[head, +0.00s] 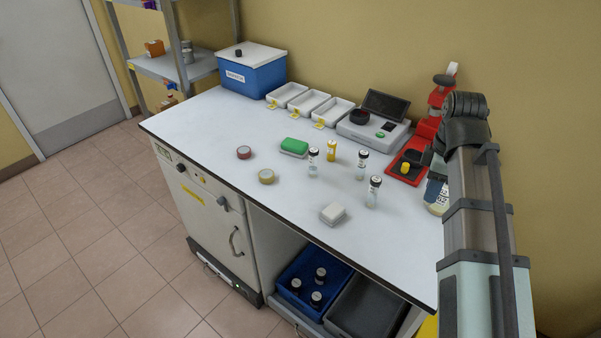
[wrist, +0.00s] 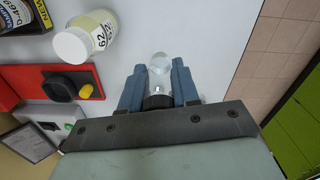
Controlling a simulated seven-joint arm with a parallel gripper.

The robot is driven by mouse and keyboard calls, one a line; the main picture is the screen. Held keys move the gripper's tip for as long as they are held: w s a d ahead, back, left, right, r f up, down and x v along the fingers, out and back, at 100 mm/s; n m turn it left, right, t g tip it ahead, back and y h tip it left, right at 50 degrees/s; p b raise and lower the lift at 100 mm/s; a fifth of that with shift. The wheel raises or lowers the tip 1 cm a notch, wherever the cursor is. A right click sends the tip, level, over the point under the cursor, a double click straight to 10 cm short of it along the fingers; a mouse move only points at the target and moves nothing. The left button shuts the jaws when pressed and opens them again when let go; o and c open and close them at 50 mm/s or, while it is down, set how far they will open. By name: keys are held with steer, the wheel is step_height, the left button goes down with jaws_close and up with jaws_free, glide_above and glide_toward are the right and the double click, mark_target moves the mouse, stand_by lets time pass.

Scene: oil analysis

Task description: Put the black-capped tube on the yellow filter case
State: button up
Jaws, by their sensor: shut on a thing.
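My gripper (wrist: 157,75) is shut on a clear tube with a black cap (wrist: 159,101). The cap is toward the palm and the clear end points away between the blue fingertips. In the head view my arm hides most of the gripper at the right end of the bench, and the held tube cannot be made out. The yellow filter case (head: 267,177), a low round disc, lies on the bench left of centre, far from my gripper, with nothing on it. A similar red disc (head: 243,152) lies behind it, to the left.
Several black-capped vials (head: 313,162) and a yellow vial (head: 332,151) stand mid-bench. A green-topped block (head: 294,147) and white box (head: 333,213) lie nearby. A jar (wrist: 87,38) and red stand (wrist: 60,92) are beside my gripper. White trays (head: 287,95) line the back.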

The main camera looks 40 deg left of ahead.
steer(key=s+a+n, duration=0.2)
steer(key=s+a, duration=0.4)
steer(key=a, duration=0.5)
step_height(320, 180, up, 2)
steer(key=m, duration=0.2)
glide_above(267, 173)
steer(key=shift+s+f, duration=0.15)
steer(key=shift+f, duration=4.5)
steer(key=shift+f, duration=0.15)
steer(key=o, duration=1)
step_height(267, 173, up, 12)
steer(key=shift+r, duration=0.2)
